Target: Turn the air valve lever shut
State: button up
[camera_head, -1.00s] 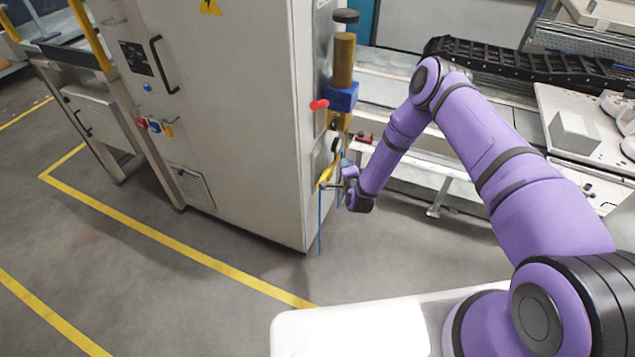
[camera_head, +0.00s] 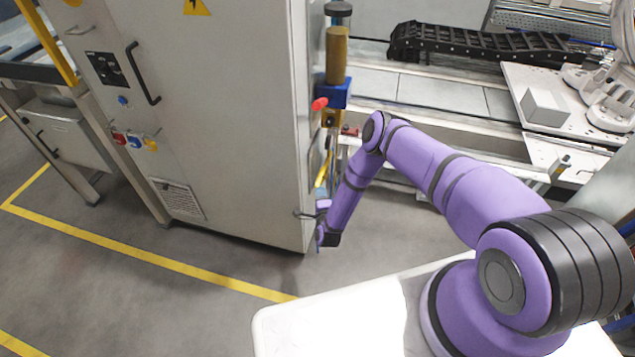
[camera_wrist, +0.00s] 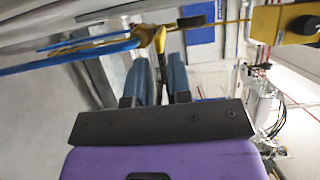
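A red-tipped lever (camera_head: 319,104) sticks out to the left from a blue valve body (camera_head: 336,93) on the cabinet's right side. It appears to be the air valve lever. My gripper (camera_head: 320,222) is well below it, low beside the cabinet's edge; its fingers are too small to make out there. In the wrist view my gripper (camera_wrist: 157,62) has its two blue-grey fingers apart. A yellow piece (camera_wrist: 151,37) with blue tubing (camera_wrist: 85,55) lies just beyond the fingertips. I cannot tell whether they touch. The red lever cannot be made out in the wrist view.
The grey cabinet (camera_head: 225,110) stands close on the left of my gripper. A yellow strip (camera_head: 322,172) hangs along its side, just above my gripper. A metal bench (camera_head: 440,95) with a black cable chain (camera_head: 470,42) runs behind. The floor (camera_head: 395,235) right of the gripper is clear.

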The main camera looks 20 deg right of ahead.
aim_at(319, 181)
jog(key=shift+w+d, duration=0.25)
jog(key=shift+w, duration=1.35)
jog(key=shift+w+d, duration=0.2)
jog(key=shift+w, duration=1.35)
grip_shut()
